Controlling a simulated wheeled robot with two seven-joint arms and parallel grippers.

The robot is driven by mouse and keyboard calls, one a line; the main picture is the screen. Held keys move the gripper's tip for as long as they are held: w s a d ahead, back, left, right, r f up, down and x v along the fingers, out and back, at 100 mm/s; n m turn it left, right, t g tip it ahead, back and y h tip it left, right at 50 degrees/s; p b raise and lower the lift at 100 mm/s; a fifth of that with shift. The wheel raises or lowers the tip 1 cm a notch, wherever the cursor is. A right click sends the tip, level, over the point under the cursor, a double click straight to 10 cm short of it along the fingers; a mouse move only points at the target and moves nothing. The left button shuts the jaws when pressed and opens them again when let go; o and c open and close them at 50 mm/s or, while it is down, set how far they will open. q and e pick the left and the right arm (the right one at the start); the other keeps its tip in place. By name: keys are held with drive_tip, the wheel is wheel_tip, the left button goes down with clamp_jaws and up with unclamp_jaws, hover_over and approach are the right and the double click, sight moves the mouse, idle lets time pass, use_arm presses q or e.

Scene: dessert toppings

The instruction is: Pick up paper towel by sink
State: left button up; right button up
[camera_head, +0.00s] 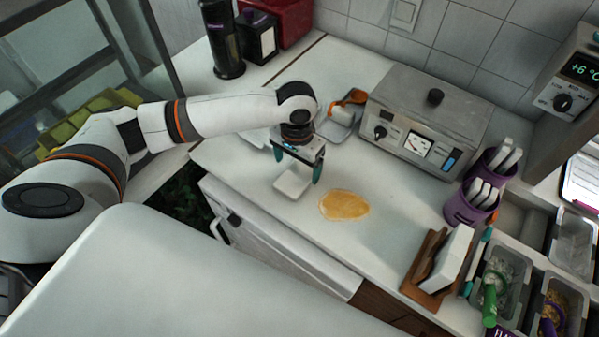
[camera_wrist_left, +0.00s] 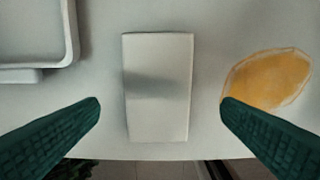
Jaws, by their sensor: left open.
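A white folded paper towel (camera_head: 292,183) lies on the white counter, just below my left gripper (camera_head: 297,173). In the left wrist view the paper towel (camera_wrist_left: 158,88) is a pale upright rectangle, with a soft shadow across it. The green fingertips of my left gripper (camera_wrist_left: 160,108) are wide apart, one to each side of the towel's lower part. They hold nothing, and whether they touch the counter cannot be told. A yellow-orange spill (camera_head: 344,205) lies to the right of the towel; it also shows in the left wrist view (camera_wrist_left: 267,79). My right gripper is not in view.
A pale tray (camera_wrist_left: 35,35) sits left of the towel. A metal appliance (camera_head: 427,115) stands behind the spill. Purple cups (camera_head: 470,205) with white items, a brown holder (camera_head: 428,268) and topping bins (camera_head: 505,262) stand at right. The counter's front edge is close to the towel.

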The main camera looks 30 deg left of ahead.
sight(296, 177)
use_arm(q)
drive_tip(key=f, duration=0.3)
drive_tip(key=shift+s+a+f, duration=0.2)
drive_tip(key=shift+s+f, duration=0.05)
drive_tip(key=shift+f, duration=0.2)
drive_tip(key=c, duration=1.1)
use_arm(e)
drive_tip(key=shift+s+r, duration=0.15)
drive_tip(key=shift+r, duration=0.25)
use_arm(q)
drive_tip(key=shift+r, duration=0.1)
wheel_tip(296, 177, up, 10)
drive_tip(key=shift+f, duration=0.1)
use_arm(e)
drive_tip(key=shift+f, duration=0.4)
